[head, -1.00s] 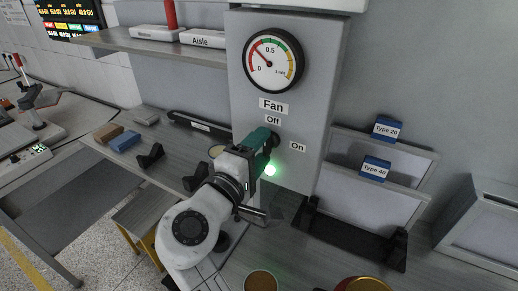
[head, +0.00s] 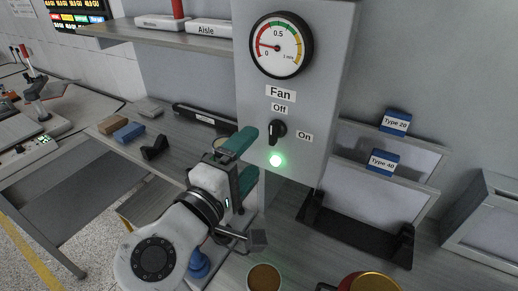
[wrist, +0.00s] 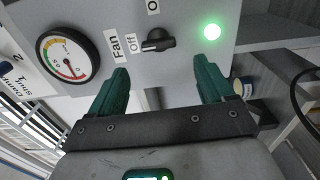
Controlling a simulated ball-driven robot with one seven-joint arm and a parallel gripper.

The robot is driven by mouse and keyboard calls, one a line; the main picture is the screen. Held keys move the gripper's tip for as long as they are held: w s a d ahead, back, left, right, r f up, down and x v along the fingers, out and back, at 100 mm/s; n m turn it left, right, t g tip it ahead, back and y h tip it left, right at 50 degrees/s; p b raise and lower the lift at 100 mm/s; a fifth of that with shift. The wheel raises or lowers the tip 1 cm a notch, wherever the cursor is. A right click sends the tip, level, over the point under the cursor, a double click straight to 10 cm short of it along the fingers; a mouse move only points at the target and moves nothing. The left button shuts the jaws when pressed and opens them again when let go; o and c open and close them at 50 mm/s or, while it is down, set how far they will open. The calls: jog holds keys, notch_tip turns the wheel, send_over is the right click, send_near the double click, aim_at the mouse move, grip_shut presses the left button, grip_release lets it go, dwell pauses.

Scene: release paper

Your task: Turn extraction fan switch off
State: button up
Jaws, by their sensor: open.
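The fan switch (head: 277,131) is a black rotary knob on the grey panel (head: 300,50), under the "Fan" and "Off" labels. Its handle stands about upright, in line with the "Off" label (head: 278,108); the "On" label (head: 304,136) is to its right. The wrist view also shows the knob (wrist: 158,41), its handle lying toward "Off". A green light (head: 276,160) glows below it. My gripper (head: 250,158) is open and empty, its teal fingers apart and clear of the knob, to its lower left. In the wrist view the knob sits beyond the gap between the fingertips (wrist: 163,76).
The round gauge (head: 281,45) above reads near 0. A shelf (head: 160,35) juts out at upper left. A black holder (head: 355,235) with panels stands right. A brown-topped cup (head: 264,278) and a red pot (head: 370,284) are at the front.

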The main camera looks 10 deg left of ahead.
jog(key=shift+b+v, duration=0.4)
jog(key=shift+v, duration=1.9)
